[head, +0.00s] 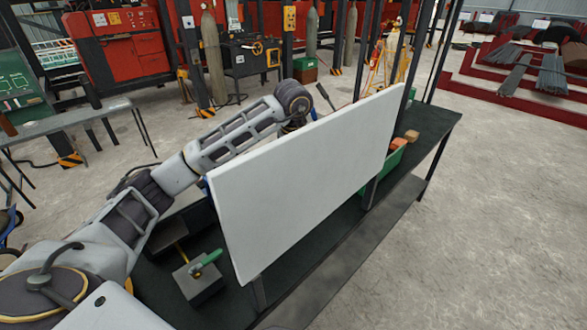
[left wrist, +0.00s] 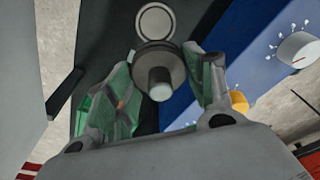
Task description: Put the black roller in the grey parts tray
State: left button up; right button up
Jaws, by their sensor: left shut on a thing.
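The black roller (left wrist: 150,62), a dark round body with a pale stub at its end, sits between the two fingers of my left gripper (left wrist: 160,72) in the left wrist view. The fingers are shut on it. In the head view my left arm reaches behind a large white upright panel (head: 305,180), which hides the gripper and the roller. I cannot pick out the grey parts tray with certainty in either view. My right gripper is not in view.
The dark bench (head: 330,245) carries the panel, a grey block with a green handle (head: 206,262), and a green bin (head: 396,160) with orange-brown pieces. A blue face with a knob (left wrist: 298,48) is at the right of the wrist view.

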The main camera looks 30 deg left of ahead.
pick_arm(q)
jog(key=shift+r, duration=0.1)
jog(key=shift+d+p, duration=0.35)
jog(key=shift+p, duration=0.45)
jog(key=d+m+p, duration=0.1)
jog(key=p, duration=0.2)
jog(key=shift+s+d+f+m, duration=0.3)
jog(key=shift+s+d+m, duration=0.05)
jog(key=shift+m, duration=0.05)
jog(key=s+d+m+p, duration=0.1)
jog(key=p, duration=0.1)
jog(key=s+d+f+m+p, duration=0.1)
jog(key=p, duration=0.1)
jog(key=d+f+m+p, duration=0.1)
jog(key=d+p, duration=0.1)
jog(key=p, duration=0.1)
jog(key=shift+s+h, duration=0.4)
jog(key=shift+f, duration=0.1)
jog(key=shift+s, duration=0.1)
